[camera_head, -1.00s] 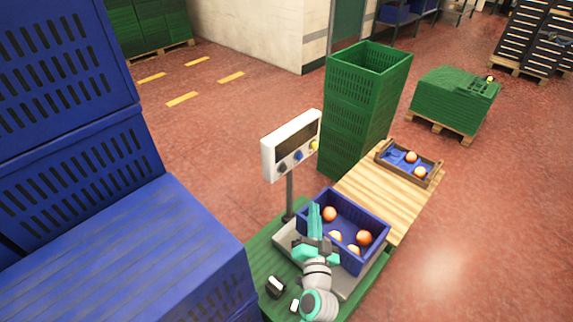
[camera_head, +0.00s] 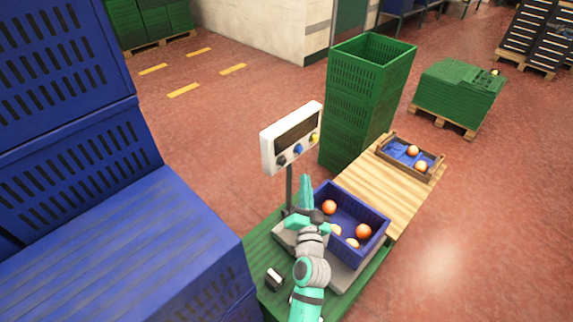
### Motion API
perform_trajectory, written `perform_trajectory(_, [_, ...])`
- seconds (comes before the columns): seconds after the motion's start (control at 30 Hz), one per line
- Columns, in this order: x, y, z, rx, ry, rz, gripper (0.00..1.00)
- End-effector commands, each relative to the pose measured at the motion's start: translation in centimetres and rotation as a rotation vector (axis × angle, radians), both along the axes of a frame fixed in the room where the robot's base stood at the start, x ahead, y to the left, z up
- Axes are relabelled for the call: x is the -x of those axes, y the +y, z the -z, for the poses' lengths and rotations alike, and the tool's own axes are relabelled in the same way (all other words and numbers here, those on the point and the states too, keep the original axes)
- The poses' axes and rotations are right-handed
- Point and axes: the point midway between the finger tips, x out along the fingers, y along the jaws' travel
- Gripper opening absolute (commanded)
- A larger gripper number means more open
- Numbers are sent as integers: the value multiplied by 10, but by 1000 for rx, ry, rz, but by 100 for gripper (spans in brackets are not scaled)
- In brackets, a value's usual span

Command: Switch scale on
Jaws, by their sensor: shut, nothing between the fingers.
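The scale's white display head (camera_head: 291,138) stands on a grey post, with a dark, blank-looking screen (camera_head: 297,128). Below the screen are a dark button (camera_head: 282,161), a blue button (camera_head: 298,149) and a yellow button (camera_head: 315,138). The scale's grey platform (camera_head: 346,277) carries a blue crate (camera_head: 368,252) with several oranges in it. My gripper (camera_head: 305,180) is shut and empty, pointing up just below the display head, in front of the post. It looks apart from the buttons, though the depth gap is hard to judge.
A wooden table (camera_head: 385,190) behind the crate holds a small wooden tray (camera_head: 437,172) with oranges. A tall green crate stack (camera_head: 350,125) stands behind the scale. Large blue crates (camera_head: 110,235) fill the left side. A small black-and-white object (camera_head: 274,279) lies on the green base.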

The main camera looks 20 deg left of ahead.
Motion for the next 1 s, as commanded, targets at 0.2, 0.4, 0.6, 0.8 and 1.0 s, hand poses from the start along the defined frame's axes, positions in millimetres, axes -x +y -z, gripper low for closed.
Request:
perform_trajectory(0.2, [-12, 21, 0, 1, -1, 8, 0])
perform_trajectory(0.4, [-19, 41, 0, 1, 0, 10, 0])
perform_trajectory(0.6, [-23, 53, 0, 0, 0, 7, 0])
perform_trajectory(0.8, [-23, 56, 0, 0, 0, 7, 0])
perform_trajectory(1.0, [-23, 56, 0, 0, 0, 6, 0])
